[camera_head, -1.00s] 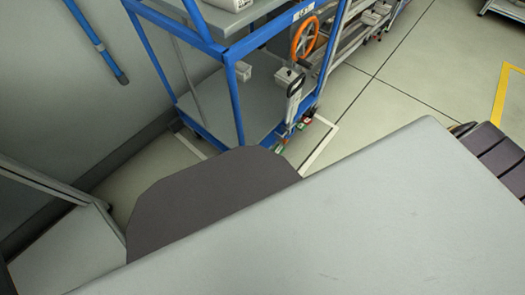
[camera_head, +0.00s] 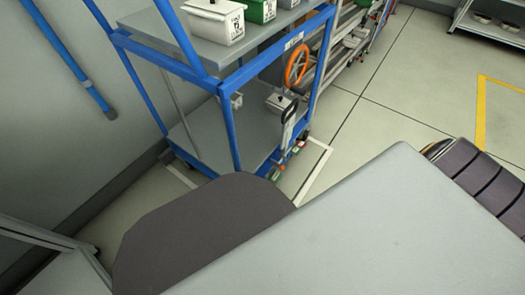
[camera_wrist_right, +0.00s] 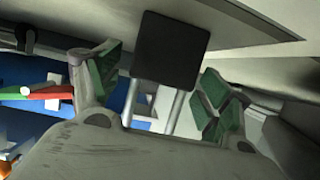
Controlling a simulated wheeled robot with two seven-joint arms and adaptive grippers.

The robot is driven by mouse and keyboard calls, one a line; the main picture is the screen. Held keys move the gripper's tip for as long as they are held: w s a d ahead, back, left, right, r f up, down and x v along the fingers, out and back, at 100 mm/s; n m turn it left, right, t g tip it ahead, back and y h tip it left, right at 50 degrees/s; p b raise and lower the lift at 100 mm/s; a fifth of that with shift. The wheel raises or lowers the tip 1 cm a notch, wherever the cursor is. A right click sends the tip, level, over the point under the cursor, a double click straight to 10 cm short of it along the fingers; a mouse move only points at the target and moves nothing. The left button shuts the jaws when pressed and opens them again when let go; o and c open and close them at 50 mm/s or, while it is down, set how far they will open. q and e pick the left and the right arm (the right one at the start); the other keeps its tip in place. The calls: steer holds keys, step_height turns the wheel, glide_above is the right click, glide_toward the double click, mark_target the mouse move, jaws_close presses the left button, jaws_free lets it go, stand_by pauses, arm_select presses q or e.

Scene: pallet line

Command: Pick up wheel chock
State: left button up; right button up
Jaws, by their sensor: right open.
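I cannot make out a wheel chock for certain in either view. Small red and green pieces (camera_head: 297,147) lie on the floor at the near right foot of the blue cart, too small to tell apart. In the right wrist view my right gripper (camera_wrist_right: 160,66) is open, its green-padded fingers apart. A black square plate (camera_wrist_right: 170,48) on two pale rods shows between the fingers; I cannot tell that they touch it. A red and green bar (camera_wrist_right: 48,93) with a white end lies left of the left finger. My left gripper is out of view.
The blue cart (camera_head: 232,125) carries white and green lidded boxes on its upper shelf (camera_head: 190,40). An orange handwheel (camera_head: 298,63) is behind it. A grey wall is at left. Open floor (camera_head: 400,105) with yellow marking is at right.

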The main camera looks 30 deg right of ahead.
steer(key=c, duration=1.1)
steer(key=shift+c, duration=0.8)
steer(key=shift+r+p, duration=0.6)
steer(key=s, duration=0.1)
steer(key=s+d, duration=0.2)
steer(key=s, duration=0.1)
steer(key=shift+w+a+r+p, duration=0.2)
steer(key=shift+r+p, duration=0.25)
steer(key=shift+p, duration=0.15)
steer(key=shift+r+p, duration=0.85)
steer(key=shift+r, duration=0.1)
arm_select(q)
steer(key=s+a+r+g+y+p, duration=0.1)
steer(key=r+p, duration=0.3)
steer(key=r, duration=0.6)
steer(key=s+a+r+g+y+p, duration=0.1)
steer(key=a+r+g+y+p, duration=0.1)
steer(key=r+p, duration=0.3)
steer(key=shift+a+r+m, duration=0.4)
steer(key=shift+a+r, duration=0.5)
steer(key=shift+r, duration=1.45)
arm_select(e)
step_height(320, 180, up, 11)
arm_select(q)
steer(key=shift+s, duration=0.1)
